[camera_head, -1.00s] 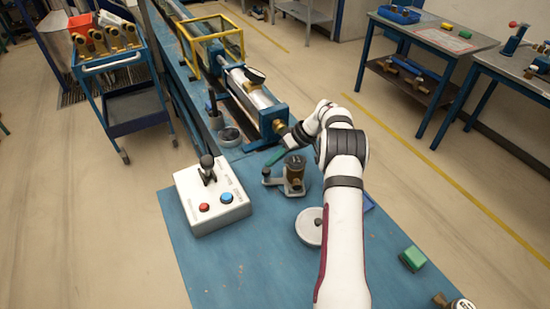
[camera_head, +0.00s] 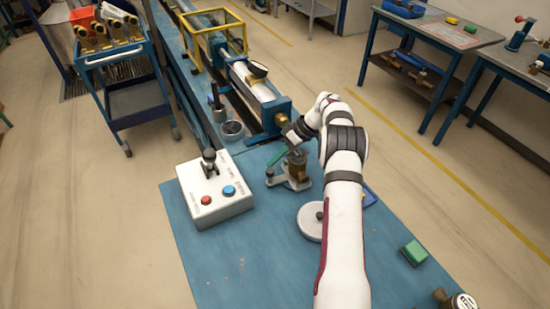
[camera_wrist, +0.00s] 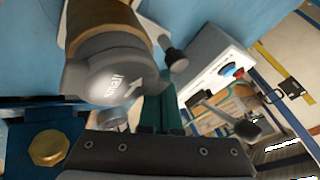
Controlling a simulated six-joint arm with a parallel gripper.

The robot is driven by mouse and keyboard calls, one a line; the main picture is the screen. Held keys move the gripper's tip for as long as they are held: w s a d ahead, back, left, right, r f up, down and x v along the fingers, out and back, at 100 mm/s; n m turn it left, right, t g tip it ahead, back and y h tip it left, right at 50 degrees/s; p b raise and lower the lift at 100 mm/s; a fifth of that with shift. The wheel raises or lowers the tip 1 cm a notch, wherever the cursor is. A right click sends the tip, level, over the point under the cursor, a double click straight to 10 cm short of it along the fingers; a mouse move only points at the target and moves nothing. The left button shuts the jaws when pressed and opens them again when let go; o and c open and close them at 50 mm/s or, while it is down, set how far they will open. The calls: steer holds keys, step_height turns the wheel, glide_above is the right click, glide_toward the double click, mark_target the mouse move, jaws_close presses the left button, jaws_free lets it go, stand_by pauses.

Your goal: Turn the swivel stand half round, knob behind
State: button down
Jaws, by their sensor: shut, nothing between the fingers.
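The swivel stand (camera_head: 291,173) is on the blue bench, right of the control box. It carries a brown and grey cylinder (camera_head: 297,163), and its small dark knob (camera_head: 269,172) is at the left side. In the wrist view the cylinder's grey end (camera_wrist: 113,75) reads "small" with an arrow, and the dark knob (camera_wrist: 176,61) is to its right. My gripper (camera_head: 277,156) is low beside the stand, on its far left side. Its green fingers (camera_wrist: 161,113) are shut and empty, close to the cylinder's end. I cannot tell whether they touch it.
A control box (camera_head: 214,192) with a lever and red and blue buttons is left of the stand. A round grey disc (camera_head: 311,222) lies nearer, and a green block (camera_head: 414,253) is at the right. A blue cylinder rig (camera_head: 262,98) is behind.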

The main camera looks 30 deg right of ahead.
stand_by(0.6)
steer(key=v, duration=1.1)
steer(key=shift+s+d+r, duration=0.1)
steer(key=shift+d+r, duration=0.05)
steer(key=shift+r, duration=0.05)
steer(key=w+a+m+t+h, duration=0.1)
steer(key=w+a+m+h, duration=0.25)
steer(key=a+h, duration=0.45)
steer(key=shift+m+y, duration=0.35)
steer(key=shift+y, duration=0.35)
steer(key=x, duration=0.6)
steer(key=a+x, duration=0.1)
steer(key=x, duration=0.2)
steer(key=shift+w+f, duration=0.1)
steer(key=shift+w, duration=0.05)
steer(key=s, duration=0.2)
steer(key=shift+s, duration=0.95)
